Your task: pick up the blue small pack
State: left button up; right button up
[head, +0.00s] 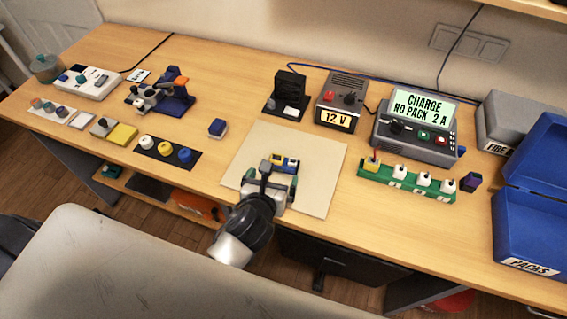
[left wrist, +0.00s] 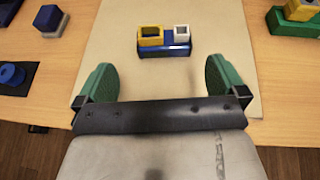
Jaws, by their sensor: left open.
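A small blue pack (head: 285,164) with a yellow socket and a white socket on top lies on the pale mat (head: 319,180). In the left wrist view the blue pack (left wrist: 165,50) lies ahead of the fingers, near the middle between them. My left gripper (head: 278,184) is over the mat, on the near side of the pack. Its green fingers are wide apart with nothing between them in the left wrist view (left wrist: 163,80). Its height above the mat is hard to tell. My right gripper is not in view.
A dark blue block (head: 217,127) sits left of the mat. A green strip (head: 405,183) with several white plugs stands to the right. The charger (head: 416,130) and 12 V unit (head: 341,101) stand behind. A blue open box (head: 530,225) marked PACKS is far right.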

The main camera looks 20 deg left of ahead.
aim_at(285, 158)
pick_arm(q)
jog(key=shift+w, duration=0.4)
jog(key=x, duration=0.5)
jog(key=shift+d, duration=0.1)
jog(key=shift+p+x, duration=0.65)
jog(key=shift+x, duration=1.95)
jog(key=shift+d+r, duration=0.15)
jog(key=shift+r, duration=0.05)
jog(key=shift+c, duration=0.3)
jog(key=c, duration=0.7)
jog(key=shift+r, duration=0.1)
